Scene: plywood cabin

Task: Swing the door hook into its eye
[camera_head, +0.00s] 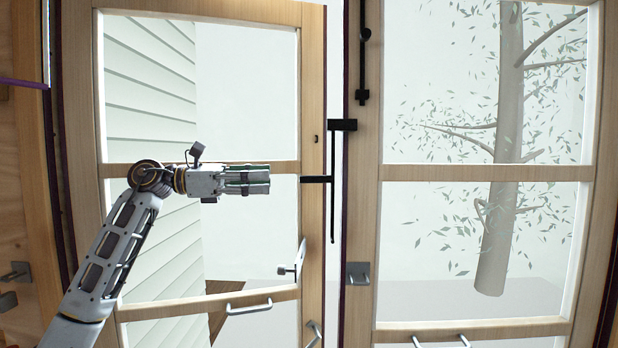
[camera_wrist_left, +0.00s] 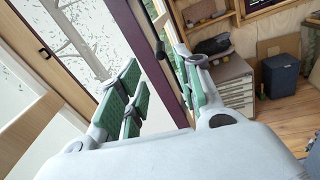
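Long black hardware (camera_head: 333,215) hangs upright at the gap between two glazed door leaves, with one arm toward the left leaf and one toward the right leaf. I cannot tell if it is the hook. A grey plate with a small bent metal piece (camera_head: 358,273) sits on the right leaf, and a similar metal fitting (camera_head: 299,258) is on the left leaf. I cannot tell which is the eye. My left gripper (camera_head: 268,180) points right in front of the left leaf, left of the black hardware. In the left wrist view its green-padded fingers (camera_wrist_left: 160,95) are apart and empty.
The left leaf's wooden middle rail (camera_head: 285,168) is behind the gripper. A black rod (camera_head: 363,55) is higher on the right leaf. Pull handles (camera_head: 250,307) stick out lower down. The left wrist view shows drawers (camera_wrist_left: 225,85) and a dark blue bin (camera_wrist_left: 282,76).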

